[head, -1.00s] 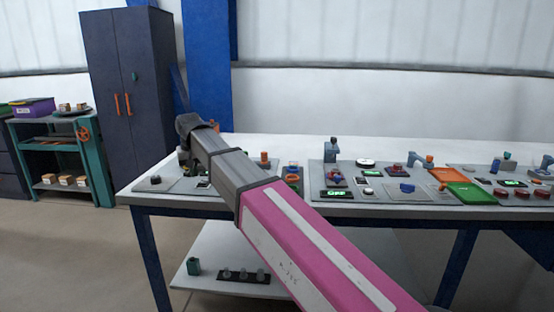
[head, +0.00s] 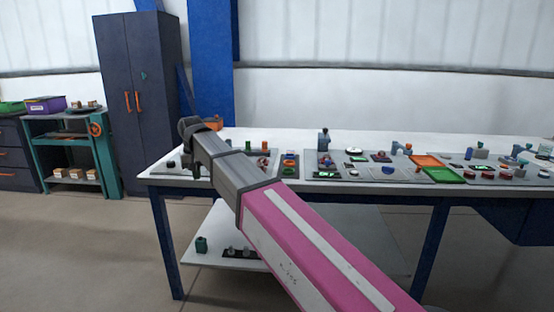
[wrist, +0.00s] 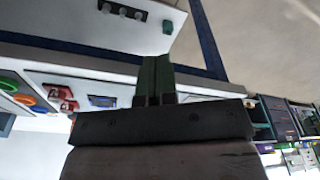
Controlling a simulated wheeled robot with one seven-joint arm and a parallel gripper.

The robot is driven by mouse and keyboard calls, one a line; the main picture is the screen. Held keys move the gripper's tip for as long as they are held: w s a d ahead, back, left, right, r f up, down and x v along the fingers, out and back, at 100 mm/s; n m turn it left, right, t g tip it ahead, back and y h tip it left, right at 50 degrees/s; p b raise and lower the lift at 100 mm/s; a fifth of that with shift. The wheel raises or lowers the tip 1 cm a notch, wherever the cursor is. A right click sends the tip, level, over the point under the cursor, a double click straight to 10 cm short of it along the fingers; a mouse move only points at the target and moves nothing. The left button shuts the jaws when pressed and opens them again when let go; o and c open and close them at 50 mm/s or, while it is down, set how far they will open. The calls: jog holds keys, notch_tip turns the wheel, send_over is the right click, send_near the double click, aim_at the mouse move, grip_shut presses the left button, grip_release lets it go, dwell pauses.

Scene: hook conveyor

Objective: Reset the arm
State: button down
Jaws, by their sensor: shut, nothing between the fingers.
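My arm reaches from the bottom right of the head view toward the table's left end, pink near the base and grey further out. Its far end hides my gripper in that view. In the wrist view my gripper (wrist: 156,98) shows with its two fingers together and nothing between them. It appears upside down relative to the room, beside the table's edge. The white-topped work table (head: 265,139) stands ahead, with panels of small devices on it.
An orange tray (head: 426,161) and a green tray (head: 444,175) lie on the table. A lower shelf (head: 218,222) holds a green block (head: 201,244). A dark cabinet (head: 145,90) and a teal rack (head: 104,160) stand at left. Floor at lower left is clear.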

jog(key=w+d+f+m, duration=0.1)
jog(key=d+f, duration=0.9)
jog(key=d, duration=0.3)
jog(key=d+f+m, duration=0.1)
jog(key=d+f, duration=1)
jog(key=d, duration=0.2)
jog(key=s+d+f+m, duration=0.1)
jog(key=s+d+f, duration=0.3)
jog(key=d, duration=0.3)
jog(key=s+d+f+m+g, duration=0.1)
jog(key=s+d+f, duration=0.2)
jog(key=d+f, duration=0.2)
jog(key=s+d+f+m, duration=0.1)
jog(key=s+d+f, duration=0.3)
jog(key=d, duration=0.5)
jog(key=shift+s+d+f+h, duration=0.3)
jog(key=shift+d+f, duration=0.1)
jog(key=shift+f, duration=0.35)
